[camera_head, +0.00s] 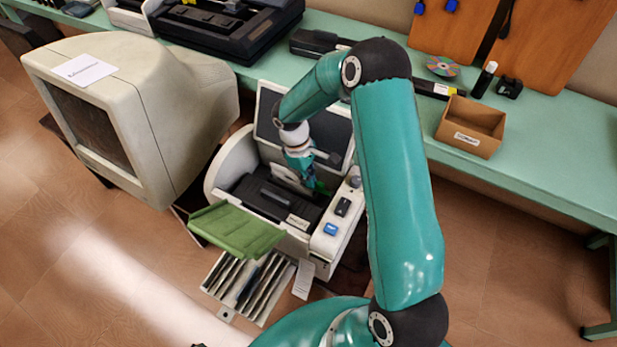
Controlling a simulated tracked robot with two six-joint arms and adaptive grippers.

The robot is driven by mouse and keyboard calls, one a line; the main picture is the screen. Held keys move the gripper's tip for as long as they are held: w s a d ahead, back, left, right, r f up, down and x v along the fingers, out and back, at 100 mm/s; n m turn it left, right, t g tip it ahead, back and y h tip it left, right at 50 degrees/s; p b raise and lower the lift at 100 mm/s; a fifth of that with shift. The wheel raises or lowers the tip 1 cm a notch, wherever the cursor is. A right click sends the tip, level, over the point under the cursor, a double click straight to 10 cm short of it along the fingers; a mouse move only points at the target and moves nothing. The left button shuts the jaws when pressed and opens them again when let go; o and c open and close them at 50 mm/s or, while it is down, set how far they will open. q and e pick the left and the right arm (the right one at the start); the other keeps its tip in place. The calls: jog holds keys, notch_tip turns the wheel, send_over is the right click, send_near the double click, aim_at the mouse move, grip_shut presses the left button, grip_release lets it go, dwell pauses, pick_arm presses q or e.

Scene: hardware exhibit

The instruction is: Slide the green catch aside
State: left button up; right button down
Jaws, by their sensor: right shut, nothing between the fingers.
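A beige machine (234,161) with an open lid stands in the middle. A small green piece (321,187), which looks like the catch, shows inside it on the right side, partly hidden by my gripper. My right gripper (311,183) reaches down into the machine from above. It is shut and empty, close beside the green piece; I cannot tell whether they touch. My left gripper is not in view.
A green tray (237,230) juts from the machine's front, above a slotted rack (245,287). A large old monitor (135,110) stands to the left. Behind is a green bench (555,150) with an open cardboard box (470,127), a disc (443,67) and black devices.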

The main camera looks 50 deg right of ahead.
jog(key=shift+s+d+r, duration=0.2)
jog(key=shift+r, duration=0.1)
jog(key=p+v, duration=0.5)
jog(key=v, duration=0.4)
jog(key=shift+w+a+r+p, duration=0.2)
jog(key=shift+w+p, duration=0.1)
jog(key=shift+p, duration=0.1)
